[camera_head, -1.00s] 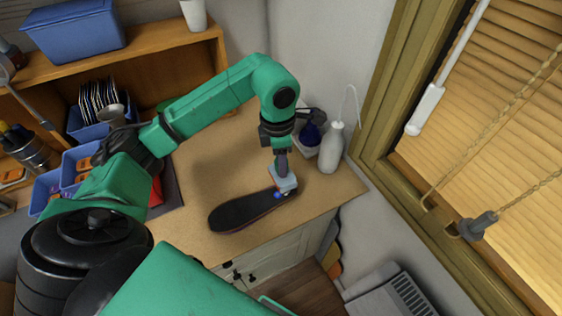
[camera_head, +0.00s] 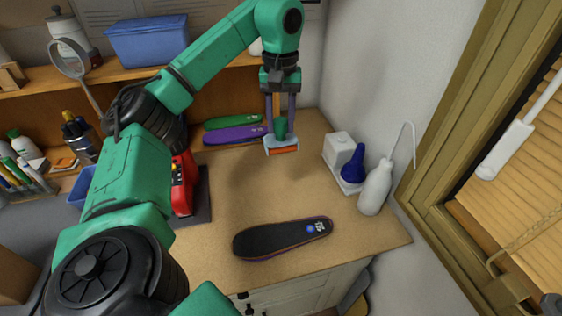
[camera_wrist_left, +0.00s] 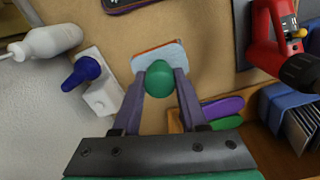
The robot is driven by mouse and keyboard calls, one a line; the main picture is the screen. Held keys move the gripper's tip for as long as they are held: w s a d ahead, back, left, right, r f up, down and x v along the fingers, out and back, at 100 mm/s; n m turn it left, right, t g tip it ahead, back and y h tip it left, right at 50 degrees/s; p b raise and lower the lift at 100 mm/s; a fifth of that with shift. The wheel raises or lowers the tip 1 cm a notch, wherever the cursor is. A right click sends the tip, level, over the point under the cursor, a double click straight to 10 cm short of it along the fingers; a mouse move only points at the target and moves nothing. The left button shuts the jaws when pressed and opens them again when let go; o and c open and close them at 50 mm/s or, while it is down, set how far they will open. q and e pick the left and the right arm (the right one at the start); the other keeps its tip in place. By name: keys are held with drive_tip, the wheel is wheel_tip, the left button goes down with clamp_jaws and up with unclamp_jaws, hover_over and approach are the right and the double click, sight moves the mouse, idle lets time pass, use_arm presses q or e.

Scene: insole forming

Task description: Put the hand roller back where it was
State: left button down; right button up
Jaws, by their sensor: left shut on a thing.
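My left gripper (camera_head: 281,128) is shut on the hand roller (camera_head: 282,149), which has a green knob, a pale blue body and an orange-brown underside. The roller is over the back part of the wooden table (camera_head: 235,190) and seems to hang above it. In the left wrist view the roller's green knob (camera_wrist_left: 161,78) sits between the two fingers, with the pale blue body beyond it. A black insole (camera_head: 283,238) lies apart from the roller near the table's front edge. My right gripper is not in view.
Purple (camera_head: 235,135) and green (camera_head: 233,121) insoles lie at the back, left of the roller. A red tool (camera_head: 182,185) stands on a dark mat at left. A white holder (camera_head: 340,150) with a blue bulb (camera_head: 354,165) and a white bottle (camera_head: 375,188) stand right. Mid-table is clear.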

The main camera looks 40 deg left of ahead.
sight(281, 145)
use_arm(q)
wheel_tip(281, 145, down, 19)
drive_tip(key=b, duration=0.4)
drive_tip(key=shift+r+b, duration=0.15)
drive_tip(key=shift+b, duration=0.2)
drive_tip(key=shift+w, duration=0.1)
drive_tip(key=shift+s+d+f+b, duration=0.1)
drive_tip(key=shift+s+f+b, duration=0.1)
drive_tip(key=shift+f, duration=0.15)
drive_tip(key=shift+s+d+f+b, duration=0.1)
drive_tip(key=shift+f+b, duration=0.05)
drive_tip(key=shift+f, duration=0.2)
drive_tip(key=shift+c, duration=2.2)
unclamp_jaws()
drive_tip(key=shift+w+f, duration=0.1)
drive_tip(key=shift+f, duration=0.05)
drive_tip(key=shift+w+a, duration=0.25)
drive_tip(key=shift+s+d+r, duration=0.1)
drive_tip(key=shift+r, duration=0.1)
wheel_tip(281, 145, up, 13)
drive_tip(key=p, duration=0.2)
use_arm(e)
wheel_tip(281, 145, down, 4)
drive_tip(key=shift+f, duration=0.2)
